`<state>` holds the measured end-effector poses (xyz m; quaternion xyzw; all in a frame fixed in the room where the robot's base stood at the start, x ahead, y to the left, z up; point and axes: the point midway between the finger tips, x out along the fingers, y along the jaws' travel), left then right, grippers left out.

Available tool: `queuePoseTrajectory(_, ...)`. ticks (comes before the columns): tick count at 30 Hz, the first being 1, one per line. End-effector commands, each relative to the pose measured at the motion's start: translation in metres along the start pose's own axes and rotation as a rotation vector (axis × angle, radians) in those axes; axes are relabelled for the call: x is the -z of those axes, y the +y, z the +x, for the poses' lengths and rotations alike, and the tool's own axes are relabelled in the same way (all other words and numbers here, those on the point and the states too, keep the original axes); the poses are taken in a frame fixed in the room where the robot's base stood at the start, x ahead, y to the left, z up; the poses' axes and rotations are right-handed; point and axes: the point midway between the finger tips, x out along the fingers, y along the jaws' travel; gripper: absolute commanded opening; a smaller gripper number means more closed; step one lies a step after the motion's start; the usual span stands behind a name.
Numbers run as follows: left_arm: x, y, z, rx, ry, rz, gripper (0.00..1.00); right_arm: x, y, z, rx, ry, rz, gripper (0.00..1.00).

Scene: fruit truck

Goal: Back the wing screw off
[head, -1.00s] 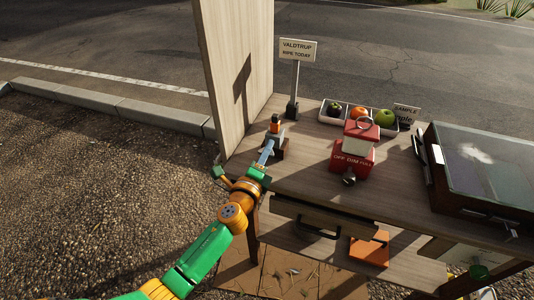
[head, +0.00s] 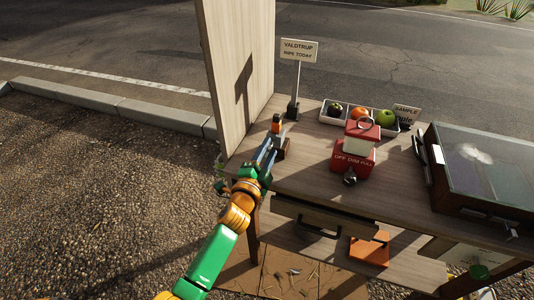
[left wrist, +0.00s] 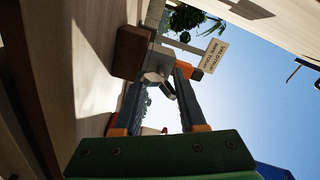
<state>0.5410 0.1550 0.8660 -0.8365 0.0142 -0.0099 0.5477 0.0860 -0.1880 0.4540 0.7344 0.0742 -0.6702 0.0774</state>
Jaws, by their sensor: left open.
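The wing screw (left wrist: 158,87) shows in the left wrist view as a small grey metal piece between my open fingers. It sits at a grey metal fitting beside a brown wooden block (left wrist: 131,52). In the head view the block (head: 283,148) stands at the left end of the counter, and the wing screw is too small or hidden to make out. My left gripper (head: 270,150) reaches up to the block with its two fingers apart. In the left wrist view the fingers (left wrist: 160,85) lie either side of the screw; contact is not clear.
A tall wooden panel (head: 237,70) rises just left of the block. An orange-topped part (head: 276,123) stands beside the block, with a sign (head: 299,50) behind. A red box (head: 354,155), a fruit tray (head: 340,119) and a glass-topped case (head: 485,165) stand further right.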

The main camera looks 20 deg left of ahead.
Motion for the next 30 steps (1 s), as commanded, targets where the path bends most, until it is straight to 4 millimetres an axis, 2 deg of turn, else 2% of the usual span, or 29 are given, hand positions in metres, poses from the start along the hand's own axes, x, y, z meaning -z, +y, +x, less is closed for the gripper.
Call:
queuePoseTrajectory(1,-0.001,0.0,0.0,-0.001,0.001,0.265,0.4,0.0,0.0,0.0,0.0,0.0,0.0,0.5)
queuePoseTrajectory(2,0.0,0.0,0.0,-0.001,0.002,0.409,0.4,0.0,0.0,0.0,0.0,0.0,0.0,0.5)
queuePoseTrajectory(3,-0.001,0.0,0.0,-0.001,0.001,0.531,0.4,0.0,0.0,0.0,0.0,0.0,0.0,0.5)
queuePoseTrajectory(4,0.0,0.0,0.0,-0.001,0.001,0.569,0.4,0.0,0.0,0.0,0.0,0.0,0.0,0.5)
queuePoseTrajectory(11,0.0,0.0,-0.004,-0.002,0.0,0.559,0.4,0.0,0.0,-0.002,0.0,0.0,0.0,0.5)
queuePoseTrajectory(24,0.0,0.001,-0.063,-0.003,-0.001,0.554,0.4,0.001,0.0,-0.012,0.0,0.0,0.0,0.5)
queuePoseTrajectory(30,0.0,0.0,-0.07,-0.001,-0.001,0.554,0.4,0.001,0.0,-0.012,0.0,0.0,0.0,0.5)
